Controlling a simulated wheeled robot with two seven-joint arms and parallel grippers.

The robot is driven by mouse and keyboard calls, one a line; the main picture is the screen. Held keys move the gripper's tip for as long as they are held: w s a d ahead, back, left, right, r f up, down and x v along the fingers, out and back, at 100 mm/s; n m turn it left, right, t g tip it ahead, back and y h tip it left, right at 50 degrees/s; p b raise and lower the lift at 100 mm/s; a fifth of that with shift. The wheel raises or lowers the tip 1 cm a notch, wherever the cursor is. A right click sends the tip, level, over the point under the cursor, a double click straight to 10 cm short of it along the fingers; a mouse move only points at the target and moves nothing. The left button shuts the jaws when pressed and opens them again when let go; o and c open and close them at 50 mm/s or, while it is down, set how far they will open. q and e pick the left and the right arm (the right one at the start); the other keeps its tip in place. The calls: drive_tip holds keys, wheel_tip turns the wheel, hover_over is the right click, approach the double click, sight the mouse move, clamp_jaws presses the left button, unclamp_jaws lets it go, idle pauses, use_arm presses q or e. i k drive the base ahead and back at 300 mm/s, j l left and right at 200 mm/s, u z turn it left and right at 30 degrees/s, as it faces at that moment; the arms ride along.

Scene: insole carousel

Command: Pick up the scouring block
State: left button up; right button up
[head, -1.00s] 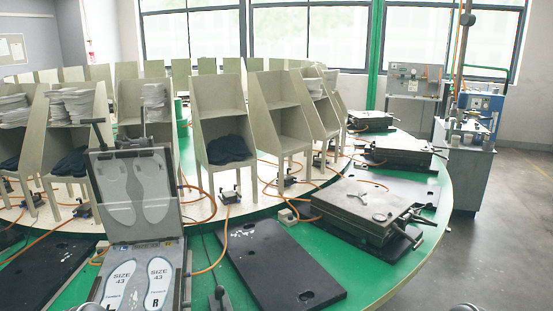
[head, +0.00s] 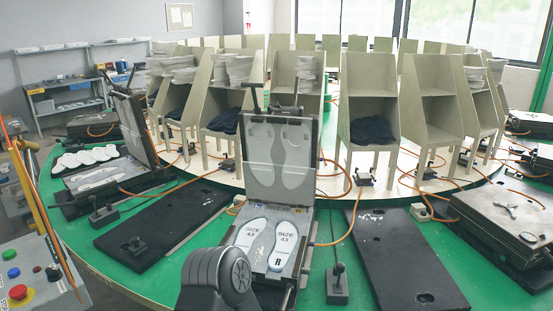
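I cannot make out a scouring block anywhere in the head view. An open insole mould (head: 245,170) stands in the middle, its lid upright and its lower half showing two insole shapes marked SIZE 43. A dark, rounded link of my own arm shows at the bottom centre and covers the mould's front left corner. No fingertips of my left or right gripper are in view.
The green carousel (head: 120,275) fills the foreground, with flat black plates (head: 400,262) on it. A second open mould (head: 95,178) is at left, a closed one (head: 510,215) at right. Chair-like racks (head: 365,100) stand behind. A button panel (head: 35,285) is at lower left.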

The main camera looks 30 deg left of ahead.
sight(139, 247)
drive_tip(key=u, duration=1.9)
